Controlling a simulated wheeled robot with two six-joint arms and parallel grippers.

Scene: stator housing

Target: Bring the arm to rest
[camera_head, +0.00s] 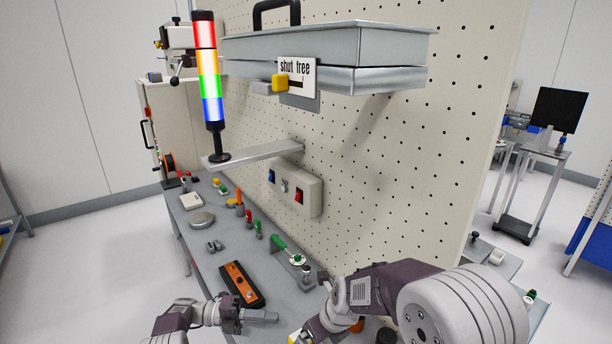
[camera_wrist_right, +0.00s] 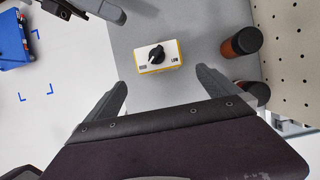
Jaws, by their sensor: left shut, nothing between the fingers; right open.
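My left gripper (camera_head: 262,316) is shut and empty, low over the front of the grey bench in the head view. A grey gripper part, probably of this arm, shows at the top left of the right wrist view. My right arm (camera_head: 400,290) bends in from the right in the head view, its fingers mostly out of sight. In the right wrist view my right gripper (camera_wrist_right: 165,90) is open. A white and yellow box with a black knob (camera_wrist_right: 158,56) shows beyond the gap between its fingers, and nothing is held.
The grey bench (camera_head: 215,262) carries an orange and black block (camera_head: 242,284) and several small tools. A pegboard wall (camera_head: 400,160) stands behind it, with a grey metal tray (camera_head: 330,45) and a lit signal tower (camera_head: 208,80). Orange-brown cylinders (camera_wrist_right: 243,42) stand near the right finger.

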